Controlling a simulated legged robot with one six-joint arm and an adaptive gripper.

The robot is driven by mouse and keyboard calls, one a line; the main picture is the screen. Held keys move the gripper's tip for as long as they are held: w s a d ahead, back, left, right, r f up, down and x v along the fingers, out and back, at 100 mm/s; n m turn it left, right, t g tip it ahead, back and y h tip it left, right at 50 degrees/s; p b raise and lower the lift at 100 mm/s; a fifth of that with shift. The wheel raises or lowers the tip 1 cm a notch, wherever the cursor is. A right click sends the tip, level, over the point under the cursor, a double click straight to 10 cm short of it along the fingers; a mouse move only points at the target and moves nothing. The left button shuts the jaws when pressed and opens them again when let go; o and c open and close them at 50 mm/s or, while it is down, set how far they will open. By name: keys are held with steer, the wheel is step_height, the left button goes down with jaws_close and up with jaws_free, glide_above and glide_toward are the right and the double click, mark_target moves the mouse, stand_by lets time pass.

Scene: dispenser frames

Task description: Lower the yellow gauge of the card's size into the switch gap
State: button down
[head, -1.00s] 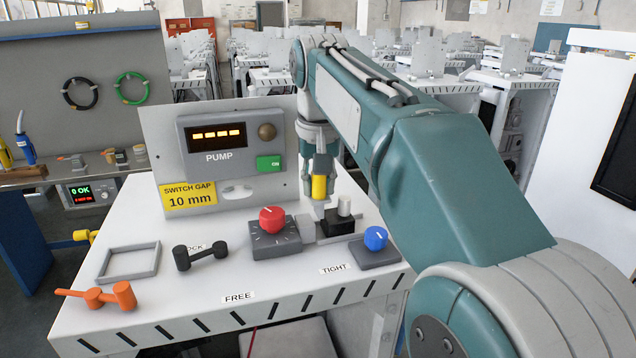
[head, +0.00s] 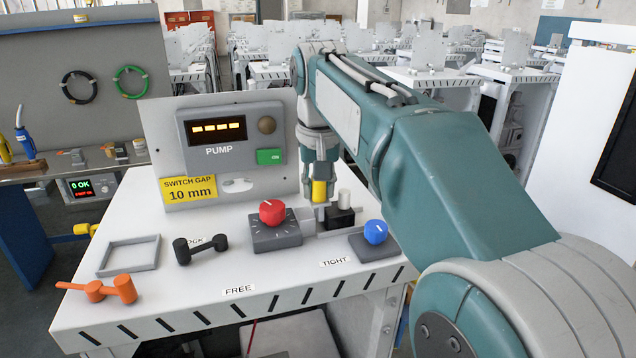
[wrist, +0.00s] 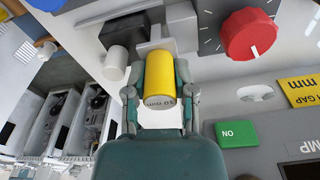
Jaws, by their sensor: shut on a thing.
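The yellow gauge (head: 319,191) hangs upright in my gripper (head: 320,172), above the switch. In the wrist view the gauge (wrist: 168,80) sits between both fingers of my gripper (wrist: 160,92), and its end reads "10 mm". The yellow card (head: 189,190) on the panel reads "SWITCH GAP 10 mm". The switch has a black block (head: 339,218) with a pale cylinder, just right of and below the gauge. A grey bracket (wrist: 152,46) lies beyond the gauge's far end. The gap is mostly hidden, and I cannot tell whether the gauge's tip is inside it.
A grey base with a red knob (head: 272,212) stands close left of the gauge. A blue knob (head: 375,232) is at the right. The pump panel (head: 230,137) rises behind. A black handle (head: 200,248), an empty grey frame (head: 130,256) and an orange handle (head: 99,291) lie left.

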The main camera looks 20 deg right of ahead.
steer(key=shift+f, duration=0.85)
steer(key=shift+c, duration=1.8)
jaws_free()
steer(key=r, duration=0.7)
steer(key=s+r, duration=0.1)
steer(key=r, duration=0.3)
steer(key=shift+s+a+r, duration=0.1)
steer(key=shift+a+r, duration=0.15)
steer(key=shift+r, duration=0.1)
steer(key=s+f+t, duration=0.1)
steer(key=s+f, duration=0.4)
steer(key=s+f+n+t, duration=0.1)
steer(key=s+f, duration=0.4)
steer(key=shift+s+d, duration=0.1)
steer(key=s+f+t, duration=0.1)
steer(key=s+f, duration=0.3)
steer(key=f, duration=0.3)
steer(key=s+f+n+t, duration=0.1)
steer(key=s+f, duration=0.4)
steer(key=f, duration=0.3)
steer(key=shift+s, duration=0.3)
